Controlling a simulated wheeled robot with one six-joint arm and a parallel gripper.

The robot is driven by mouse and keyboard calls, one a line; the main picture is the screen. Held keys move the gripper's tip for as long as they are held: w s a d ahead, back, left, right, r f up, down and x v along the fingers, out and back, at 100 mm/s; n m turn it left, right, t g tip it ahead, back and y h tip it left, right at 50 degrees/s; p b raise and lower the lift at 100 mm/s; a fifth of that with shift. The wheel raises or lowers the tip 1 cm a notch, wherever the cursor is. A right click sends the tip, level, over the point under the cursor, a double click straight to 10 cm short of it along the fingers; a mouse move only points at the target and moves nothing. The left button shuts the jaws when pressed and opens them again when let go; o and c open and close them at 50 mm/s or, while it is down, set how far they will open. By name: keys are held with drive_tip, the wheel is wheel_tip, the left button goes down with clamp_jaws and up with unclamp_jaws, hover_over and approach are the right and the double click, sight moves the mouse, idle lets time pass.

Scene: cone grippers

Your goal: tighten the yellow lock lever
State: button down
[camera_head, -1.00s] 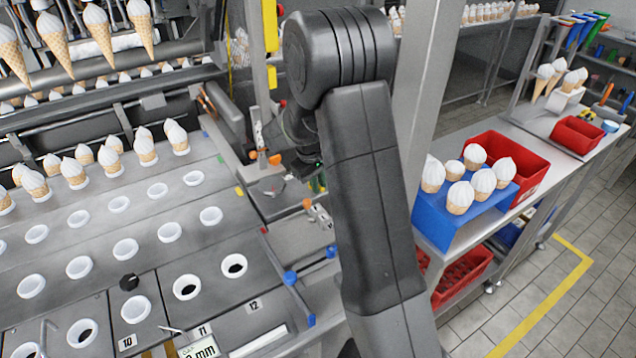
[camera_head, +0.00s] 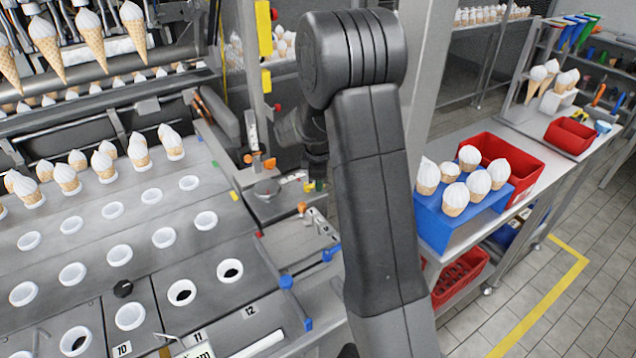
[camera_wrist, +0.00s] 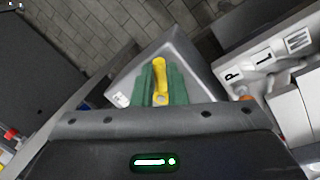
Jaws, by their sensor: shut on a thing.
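The yellow lock lever (camera_wrist: 161,72) stands between the two green fingers of my gripper (camera_wrist: 160,84) in the wrist view. The fingers are shut on it, one on each side, and its rounded top shows beyond their tips. A small round hole shows near the lever's lower end. A grey metal plate lies beneath it. In the head view my gripper (camera_head: 315,184) is small and dark beside the machine's right edge, with a bit of yellow at its tip. My arm hides part of this area.
A grey cup tray (camera_head: 150,220) with white rings fills the left. Orange knobs (camera_head: 262,161) and a blue knob (camera_head: 286,282) sit near the machine's edge. A blue box (camera_head: 436,226) of cones and a red bin (camera_head: 535,170) stand on the right bench. Lettered tiles (camera_wrist: 262,57) show in the wrist view.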

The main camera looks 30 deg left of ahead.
drive_tip(key=n, duration=0.1)
drive_tip(key=w+n, duration=0.1)
drive_tip(key=n, duration=0.2)
drive_tip(key=shift+w+a+g+y, duration=0.2)
drive_tip(key=shift+a+g+y, duration=0.1)
drive_tip(key=shift+a, duration=0.05)
drive_tip(key=shift+w+a+n+b, duration=0.2)
drive_tip(key=shift+n+b, duration=0.15)
drive_tip(key=shift+n, duration=0.5)
drive_tip(key=shift+w+a+n+b, duration=0.15)
drive_tip(key=shift+n+b, duration=0.15)
drive_tip(key=shift+n, duration=0.55)
drive_tip(key=c, duration=1.5)
unclamp_jaws()
drive_tip(key=shift+s, duration=0.1)
drive_tip(key=shift+o, duration=0.2)
wheel_tip(320, 180, up, 14)
drive_tip(key=s+d+b, duration=0.1)
drive_tip(key=d, duration=0.1)
drive_tip(key=shift+d+f, duration=0.2)
